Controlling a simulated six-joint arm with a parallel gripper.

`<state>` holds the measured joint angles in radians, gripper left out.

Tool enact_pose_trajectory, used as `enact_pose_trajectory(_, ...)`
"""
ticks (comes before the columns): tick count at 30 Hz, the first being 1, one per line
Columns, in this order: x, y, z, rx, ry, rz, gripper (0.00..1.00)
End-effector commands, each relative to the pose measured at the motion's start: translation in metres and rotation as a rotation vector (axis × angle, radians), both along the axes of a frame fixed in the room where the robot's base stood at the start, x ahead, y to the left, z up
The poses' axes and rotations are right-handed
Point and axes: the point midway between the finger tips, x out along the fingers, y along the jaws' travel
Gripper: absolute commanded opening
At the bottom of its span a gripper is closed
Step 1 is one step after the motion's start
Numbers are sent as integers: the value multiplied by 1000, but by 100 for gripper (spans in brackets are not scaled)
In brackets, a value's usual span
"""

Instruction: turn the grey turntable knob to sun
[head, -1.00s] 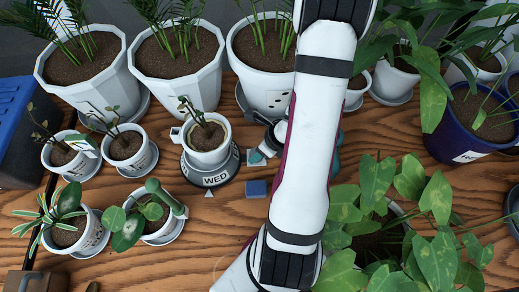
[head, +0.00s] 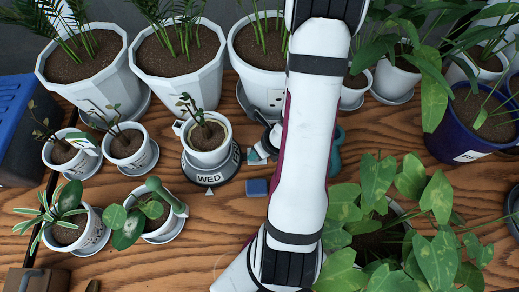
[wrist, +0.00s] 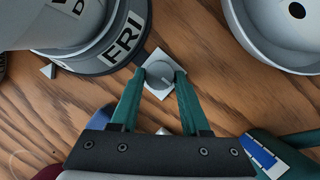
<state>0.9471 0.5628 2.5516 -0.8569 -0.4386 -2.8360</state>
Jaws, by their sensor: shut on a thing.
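The grey knob (wrist: 159,76) is round, with a pointer line, and sits on a pale square plate beside the turntable. My gripper (wrist: 160,80) has its teal fingers closed on the knob from both sides in the wrist view. The round dark grey turntable (head: 211,176) carries a white potted seedling (head: 207,145). Its label WED faces the front in the head view, above a small pale triangle mark (head: 208,192). In the wrist view the label FRI (wrist: 125,39) faces the knob. No SUN label shows. My arm covers part of the area right of the knob in the head view.
A blue block (head: 256,187) lies just in front of the knob. Small pots stand left of the turntable and large white pots behind it. A leafy plant (head: 380,225) fills the right front. Bare wood lies in front of the turntable.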

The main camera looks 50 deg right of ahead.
Motion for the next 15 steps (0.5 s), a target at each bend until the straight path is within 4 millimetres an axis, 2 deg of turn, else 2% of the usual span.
enact_pose_trajectory(1,1,0,0,-1,-3,3,0)
enact_pose_trajectory(2,1,0,0,-1,-3,3,48)
enact_pose_trajectory(6,1,0,0,-1,-2,3,73)
enact_pose_trajectory(7,1,0,0,-1,-2,3,76)
enact_pose_trajectory(15,1,0,0,0,-1,2,76)
